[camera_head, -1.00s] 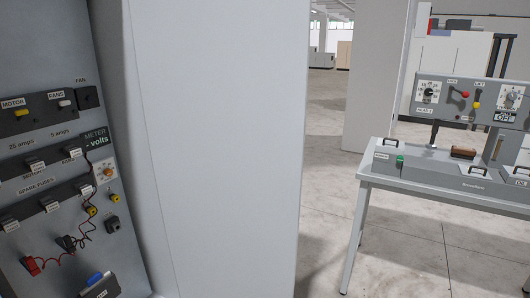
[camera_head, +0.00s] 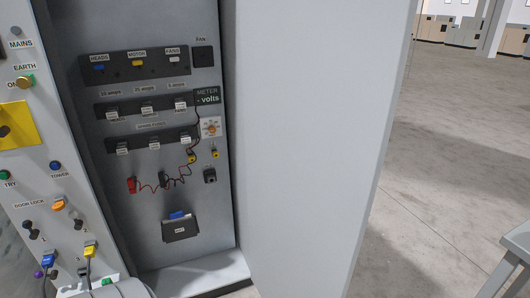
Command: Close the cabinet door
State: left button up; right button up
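The cabinet door (camera_head: 315,140) is a large plain grey panel right of the cabinet's opening. It stands open, swung out toward me, and its top is cut off by the frame. The cabinet interior (camera_head: 115,225) is exposed, with labelled switches, a row of fuses, spare fuses, a meter and red and black leads on its back wall. The cabinet's bottom ledge (camera_head: 200,275) shows below. Neither of my grippers can be made out in view.
A control panel (camera_head: 40,170) stands left of the opening, with a yellow switch plate, buttons, a door lock label and plugged cables. A pale table corner (camera_head: 515,255) shows at lower right. The concrete floor (camera_head: 445,150) between it and the door is clear.

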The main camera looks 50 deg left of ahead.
aim_at(322, 80)
jog(key=i+l+u, duration=0.2)
jog(key=u, duration=0.25)
jog(key=i+l+u, duration=0.15)
jog(key=l+u, duration=0.35)
jog(key=i+l+u, duration=0.1)
jog(key=l+u, duration=0.15)
jog(key=u, duration=0.2)
jog(key=l+u, duration=0.5)
jog(key=j, duration=0.1)
